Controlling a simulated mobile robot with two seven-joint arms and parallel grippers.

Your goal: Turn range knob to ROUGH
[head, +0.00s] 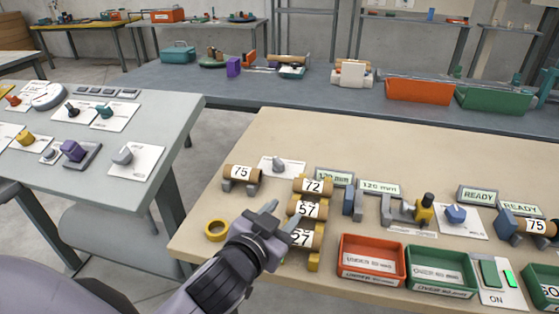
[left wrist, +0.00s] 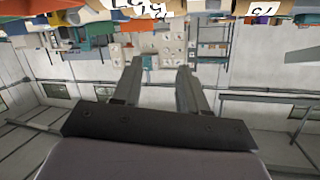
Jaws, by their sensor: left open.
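A grey knob (head: 278,165) on a white plate stands at the back left of the tan table. A blue knob (head: 455,214) on another white plate stands at the right. Their labels are too small to read, so I cannot tell which is the range knob. My left gripper (head: 284,214) is open and empty, in front of the grey knob and near the numbered rolls; it touches neither knob. In the left wrist view its two fingers (left wrist: 158,82) are spread with nothing between them, and the scene appears upside down. My right gripper is not in view.
Brown rolls marked 72 (head: 312,186) and 57 are racked beside my left gripper. A yellow ring (head: 217,230) lies left of it. An orange tray (head: 371,259) and a green tray (head: 441,270) are at the front. A grey table (head: 180,112) with more knobs stands left.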

